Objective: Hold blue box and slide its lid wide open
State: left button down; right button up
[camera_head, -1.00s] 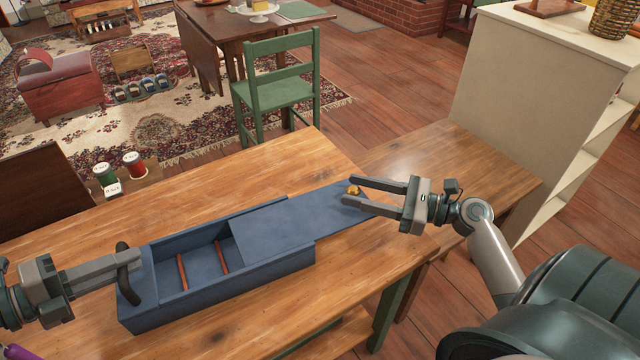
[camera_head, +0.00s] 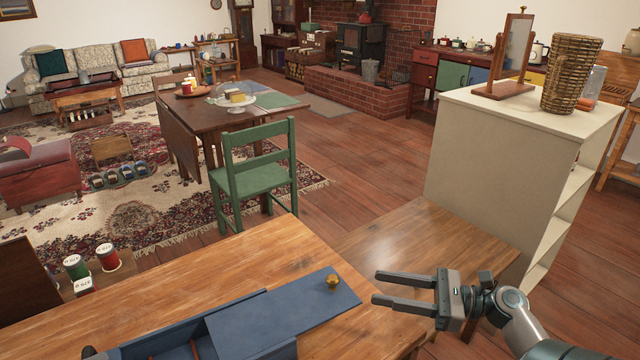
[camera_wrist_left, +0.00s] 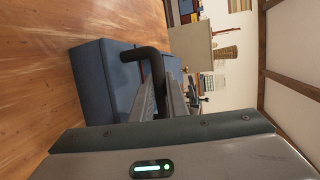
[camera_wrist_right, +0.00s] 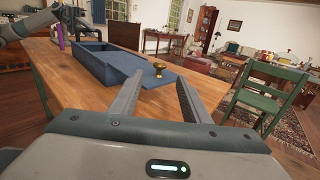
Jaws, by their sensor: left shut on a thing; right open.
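The blue box (camera_head: 160,345) is on the wooden table, partly cut off by the head view's bottom edge; it also shows in the right wrist view (camera_wrist_right: 92,60). Its blue lid (camera_head: 262,322) is slid out well past the box's right end, leaving the left part open. A brass knob (camera_head: 333,281) stands near the lid's far end. My right gripper (camera_head: 374,288) is open and empty, just right of the lid and apart from the knob. My left gripper (camera_wrist_left: 163,85) is shut on the box's dark curved handle (camera_wrist_left: 146,53), seen in the left wrist view.
The wooden table (camera_head: 225,265) has bare top around the box. A lower side table (camera_head: 420,240) adjoins it at right, with a cream shelf unit (camera_head: 490,160) behind. A green chair (camera_head: 255,170) stands beyond the table. Several spools (camera_head: 107,256) sit at left.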

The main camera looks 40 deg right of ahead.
pick_arm(q)
jog(key=c, duration=1.6)
grip_release()
jog(key=shift+c, duration=0.2)
jog(key=v, duration=1.2)
pick_arm(e)
jog(key=shift+r, duration=0.1)
